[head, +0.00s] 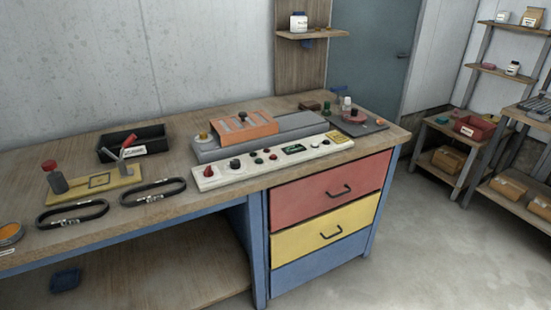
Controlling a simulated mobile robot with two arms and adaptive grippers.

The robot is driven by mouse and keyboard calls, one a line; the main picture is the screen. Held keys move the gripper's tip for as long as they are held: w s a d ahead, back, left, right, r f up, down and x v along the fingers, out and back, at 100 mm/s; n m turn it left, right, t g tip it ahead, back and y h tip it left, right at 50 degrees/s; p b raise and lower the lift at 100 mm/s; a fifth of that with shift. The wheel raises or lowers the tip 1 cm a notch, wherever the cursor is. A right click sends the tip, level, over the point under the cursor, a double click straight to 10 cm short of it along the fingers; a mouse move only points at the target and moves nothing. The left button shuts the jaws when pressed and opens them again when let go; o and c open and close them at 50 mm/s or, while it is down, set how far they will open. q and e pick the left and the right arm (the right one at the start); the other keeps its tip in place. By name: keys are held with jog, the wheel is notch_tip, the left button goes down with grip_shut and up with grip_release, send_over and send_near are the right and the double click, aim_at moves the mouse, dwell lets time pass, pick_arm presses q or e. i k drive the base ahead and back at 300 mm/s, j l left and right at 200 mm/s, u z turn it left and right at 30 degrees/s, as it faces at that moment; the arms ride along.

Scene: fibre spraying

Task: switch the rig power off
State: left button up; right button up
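The rig stands on the workbench (130,206). Its white control panel (222,175) runs along the bench's front edge and carries several knobs and buttons and a small dark display (294,149). A red knob (209,171) sits at the panel's left end and a black knob (235,164) is beside it. Which control is the power switch, and its setting, I cannot tell at this size. Behind the panel is a grey rig body (300,127) with an orange block (238,131) on it. Neither of my grippers is in view.
A black tray (133,144), a yellow plate (95,183) with a red-topped post, and two black loops (72,214) lie left of the panel. Red and yellow drawers (332,192) are below it. Shelves (480,110) stand at the right. The floor (420,240) in front is clear.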

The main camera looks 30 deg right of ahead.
aim_at(208, 173)
jog(key=i+j+z, duration=0.2)
jog(key=j, duration=0.15)
jog(key=i+j+z, duration=0.15)
jog(key=j, duration=0.2)
jog(key=i+j+z, duration=0.2)
jog(key=j, duration=0.2)
jog(key=k, duration=0.05)
